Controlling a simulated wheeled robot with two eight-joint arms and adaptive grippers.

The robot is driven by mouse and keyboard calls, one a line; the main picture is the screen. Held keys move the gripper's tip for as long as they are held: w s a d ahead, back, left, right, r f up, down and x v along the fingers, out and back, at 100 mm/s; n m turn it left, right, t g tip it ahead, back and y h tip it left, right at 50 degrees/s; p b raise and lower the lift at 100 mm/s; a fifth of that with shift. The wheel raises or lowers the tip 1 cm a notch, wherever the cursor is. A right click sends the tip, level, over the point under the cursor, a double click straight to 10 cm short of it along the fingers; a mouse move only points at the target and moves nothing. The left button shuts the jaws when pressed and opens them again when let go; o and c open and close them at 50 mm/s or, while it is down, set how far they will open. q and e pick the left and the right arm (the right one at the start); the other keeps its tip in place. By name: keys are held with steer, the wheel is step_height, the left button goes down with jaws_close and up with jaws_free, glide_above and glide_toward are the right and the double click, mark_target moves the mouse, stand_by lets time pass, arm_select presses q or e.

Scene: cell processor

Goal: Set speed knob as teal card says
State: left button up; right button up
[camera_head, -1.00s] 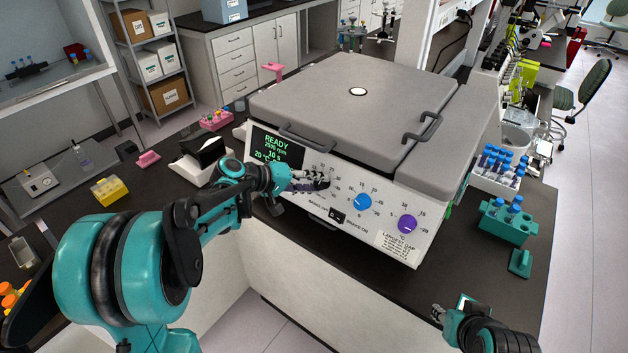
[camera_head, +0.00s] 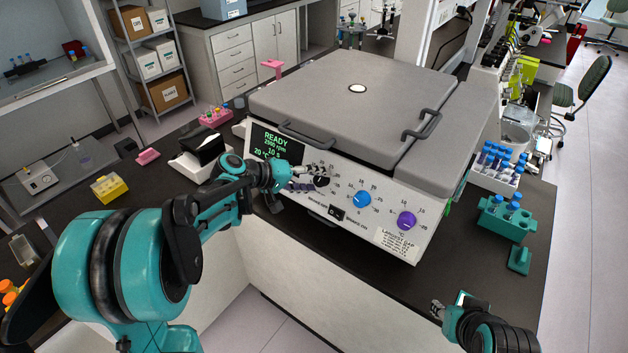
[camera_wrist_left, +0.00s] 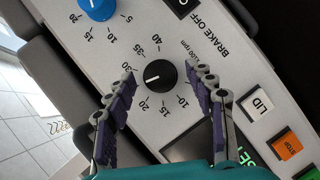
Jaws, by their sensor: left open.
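The black speed knob (camera_wrist_left: 160,75) sits on the light front panel of the centrifuge (camera_head: 350,105). In the left wrist view its white pointer points left, roughly towards the marks between 20 and 35. My left gripper (camera_wrist_left: 166,76) is open, with one finger on each side of the knob; contact is not clear. In the head view my left gripper (camera_head: 312,181) is at the panel and partly covers the knob. My right gripper (camera_head: 437,309) is low at the right, too small to read. I cannot make out a readable teal card.
The blue knob (camera_head: 362,199) and purple knob (camera_head: 407,220) are right of the black knob. The display (camera_head: 277,147) reads READY. A white label (camera_head: 397,242) is below the purple knob. A teal tube rack (camera_head: 505,220) and teal block (camera_head: 519,260) stand on the bench.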

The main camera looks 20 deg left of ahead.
arm_select(q)
steer(key=v, duration=1.2)
steer(key=s+d+f+m+y+b, duration=0.2)
steer(key=s+d+f+y, duration=0.2)
steer(key=s+f, duration=0.3)
steer(key=s+d+f+m+g+y+b, duration=0.1)
steer(key=s+d+f+m+y+b, duration=0.2)
steer(key=s+f, duration=0.4)
steer(key=s+d+y, duration=0.1)
steer(key=s, duration=0.4)
steer(key=shift+f+y, duration=0.2)
steer(key=shift+y, duration=0.2)
